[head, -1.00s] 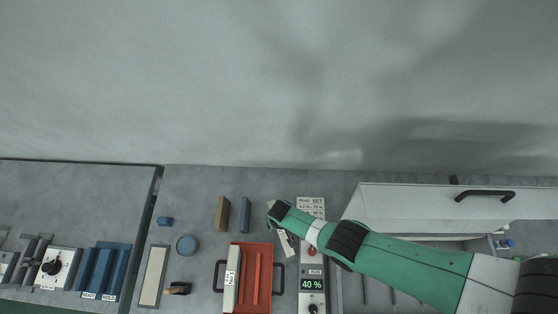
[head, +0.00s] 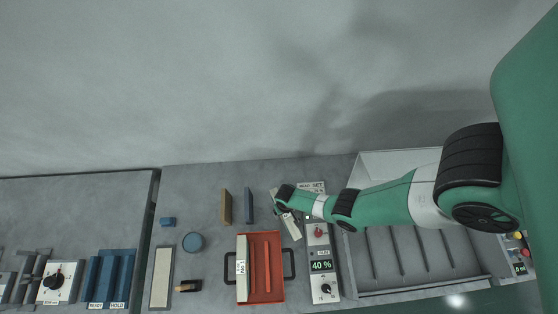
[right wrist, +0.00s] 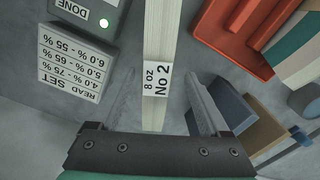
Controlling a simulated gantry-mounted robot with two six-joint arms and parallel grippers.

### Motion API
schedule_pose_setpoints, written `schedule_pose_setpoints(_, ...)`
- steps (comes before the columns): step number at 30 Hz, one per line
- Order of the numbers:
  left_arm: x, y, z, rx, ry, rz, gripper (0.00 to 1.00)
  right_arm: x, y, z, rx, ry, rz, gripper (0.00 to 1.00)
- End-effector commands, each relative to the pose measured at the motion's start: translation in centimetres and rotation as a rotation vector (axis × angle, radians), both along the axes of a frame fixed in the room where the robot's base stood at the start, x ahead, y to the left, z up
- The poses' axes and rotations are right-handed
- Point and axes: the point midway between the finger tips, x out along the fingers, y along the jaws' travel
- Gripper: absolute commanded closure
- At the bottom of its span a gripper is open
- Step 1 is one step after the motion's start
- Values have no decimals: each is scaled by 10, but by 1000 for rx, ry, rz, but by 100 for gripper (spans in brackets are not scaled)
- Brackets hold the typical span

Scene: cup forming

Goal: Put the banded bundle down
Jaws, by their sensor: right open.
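The banded bundle (right wrist: 157,70) is a long pale strip with a white band marked "8 oz No 2". In the right wrist view it runs between the two fingers of my right gripper (right wrist: 167,110), which are open with a gap on each side. In the head view the bundle (head: 292,228) lies at a slant between the red tray and the control panel, partly under my right gripper (head: 279,204). I cannot tell for certain whether it lies flat on the counter. My left gripper is not in view.
The red tray (head: 279,266) holds another pale labelled bundle (head: 241,272) at its left side. The control panel (head: 324,282) reads 40 %. Brown (head: 227,207) and blue (head: 249,206) blocks stand behind the tray. A slotted bin (head: 425,255) is at right.

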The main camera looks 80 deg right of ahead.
Motion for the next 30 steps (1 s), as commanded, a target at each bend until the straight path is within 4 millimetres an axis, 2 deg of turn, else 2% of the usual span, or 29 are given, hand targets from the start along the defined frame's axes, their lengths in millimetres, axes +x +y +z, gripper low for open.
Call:
schedule_pose_setpoints(1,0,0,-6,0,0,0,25,0,0,-6,0,0,0,20)
schedule_pose_setpoints(8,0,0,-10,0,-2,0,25,1,0,-11,0,0,1,20)
schedule_pose_setpoints(17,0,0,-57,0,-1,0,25,0,-2,-57,-1,-1,0,20)
schedule_pose_setpoints(25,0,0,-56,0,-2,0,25,0,-2,-56,-1,-1,0,20)
schedule_pose_setpoints(26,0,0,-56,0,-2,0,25,0,-2,-56,-1,-1,0,24)
schedule_pose_setpoints(30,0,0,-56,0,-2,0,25,0,-2,-56,-1,-1,0,49)
